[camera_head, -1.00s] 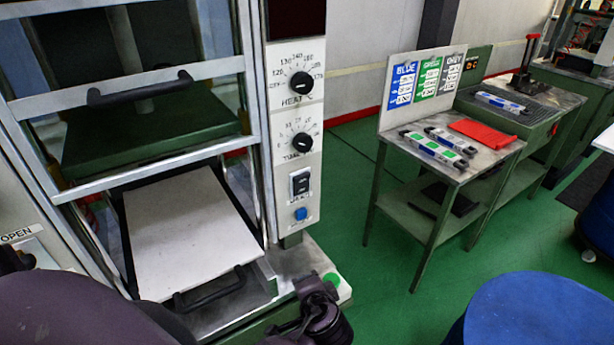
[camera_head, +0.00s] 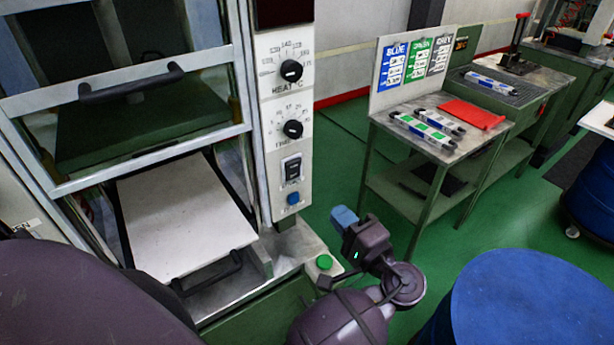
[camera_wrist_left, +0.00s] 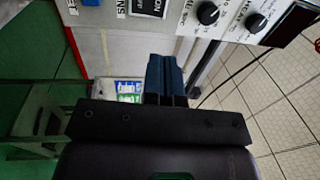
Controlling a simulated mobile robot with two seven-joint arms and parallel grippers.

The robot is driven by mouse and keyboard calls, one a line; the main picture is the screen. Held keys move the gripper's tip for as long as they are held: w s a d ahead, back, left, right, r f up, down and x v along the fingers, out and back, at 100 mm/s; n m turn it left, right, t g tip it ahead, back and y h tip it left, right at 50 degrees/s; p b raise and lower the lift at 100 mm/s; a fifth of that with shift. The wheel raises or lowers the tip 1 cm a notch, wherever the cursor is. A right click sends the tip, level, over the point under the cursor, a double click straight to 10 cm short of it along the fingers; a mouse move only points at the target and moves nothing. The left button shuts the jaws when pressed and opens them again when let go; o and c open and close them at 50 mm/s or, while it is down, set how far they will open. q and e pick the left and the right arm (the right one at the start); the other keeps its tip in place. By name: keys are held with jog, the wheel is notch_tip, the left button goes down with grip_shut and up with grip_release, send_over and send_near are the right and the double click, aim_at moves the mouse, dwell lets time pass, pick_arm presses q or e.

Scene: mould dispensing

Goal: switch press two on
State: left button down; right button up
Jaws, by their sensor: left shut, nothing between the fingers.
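The press (camera_head: 262,130) stands at the left with a tall white control panel. On the panel, a black rocker switch (camera_head: 292,170) sits below two dials and above a blue button (camera_head: 293,197). My left gripper (camera_head: 343,217) is shut and empty, its blue fingers pointing up in front of and right of the panel's lower end, apart from the switch. In the left wrist view the shut fingers (camera_wrist_left: 165,78) point toward the panel, and the switch (camera_wrist_left: 149,7) shows at the top edge, partly cut off. Which way the rocker is tipped is unclear. My right gripper is not seen.
A heat dial (camera_head: 291,71) and a time dial (camera_head: 293,129) are above the switch. A green button (camera_head: 324,262) is on the press base. A metal table (camera_head: 425,148) with tubes and a red sheet stands right. A blue drum (camera_head: 520,300) is at lower right.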

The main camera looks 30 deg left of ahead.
aim_at(296, 165)
pick_arm(q)
jog(key=p+x, duration=0.3)
jog(key=x, duration=0.9)
jog(key=shift+w+a, duration=0.1)
jog(key=shift+w+a+r, duration=0.1)
jog(key=shift+w+a, duration=0.15)
jog(key=shift+a, duration=0.55)
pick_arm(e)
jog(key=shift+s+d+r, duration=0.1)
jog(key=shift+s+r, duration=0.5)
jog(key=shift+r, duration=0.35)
pick_arm(q)
jog(key=shift+w, duration=0.15)
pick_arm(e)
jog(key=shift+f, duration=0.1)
